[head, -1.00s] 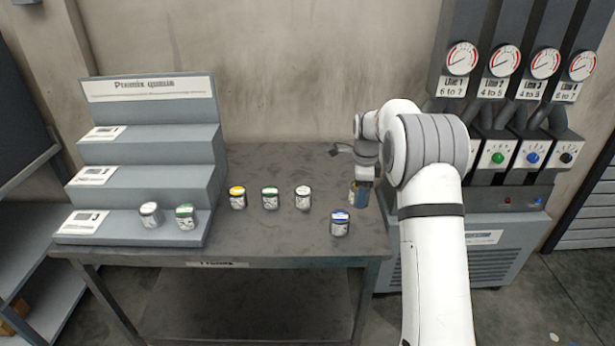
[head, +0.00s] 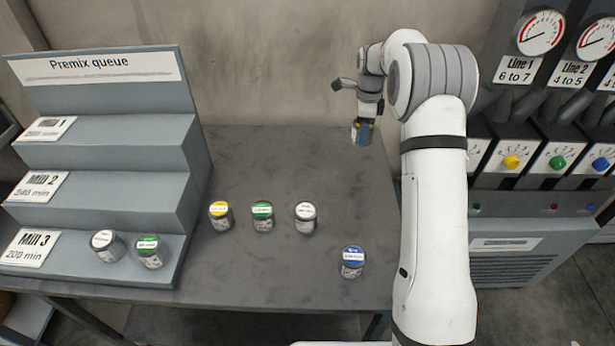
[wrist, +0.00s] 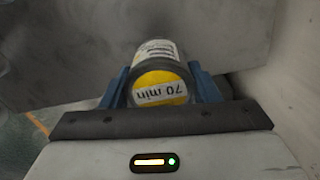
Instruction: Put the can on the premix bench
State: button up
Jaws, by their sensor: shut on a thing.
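My gripper (head: 363,126) is shut on a can (head: 361,134). In the wrist view the can's yellow lid (wrist: 160,88), with a "70 min" label, sits between my two blue fingers. In the head view the held can appears over the back right part of the premix bench (head: 300,165); its height above the top is hard to tell. On the bench stand a yellow-lidded can (head: 220,216), a green-lidded can (head: 262,216), a white-lidded can (head: 305,217) and, nearer the front right, a blue-lidded can (head: 352,262).
A grey stepped rack (head: 150,150) marked "Premix queue" stands on the bench's left. Its lowest step holds a white-lidded can (head: 107,246) and a green-lidded can (head: 150,252). A cabinet with gauges and knobs (head: 555,165) stands at the right. The bench's back middle is clear.

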jog(key=shift+w+d+f, duration=0.15)
jog(key=shift+w+f, duration=0.05)
jog(key=shift+f, duration=0.05)
jog(key=f, duration=0.2)
jog(key=f+p, duration=0.1)
jog(key=f, duration=0.2)
jog(key=shift+w+d, duration=0.1)
jog(key=shift+d, duration=0.1)
jog(key=shift+f+p, duration=0.5)
jog(key=shift+f, duration=1.6)
jog(key=shift+f, duration=0.1)
jog(key=o, duration=1.1)
jog(key=shift+f, duration=0.1)
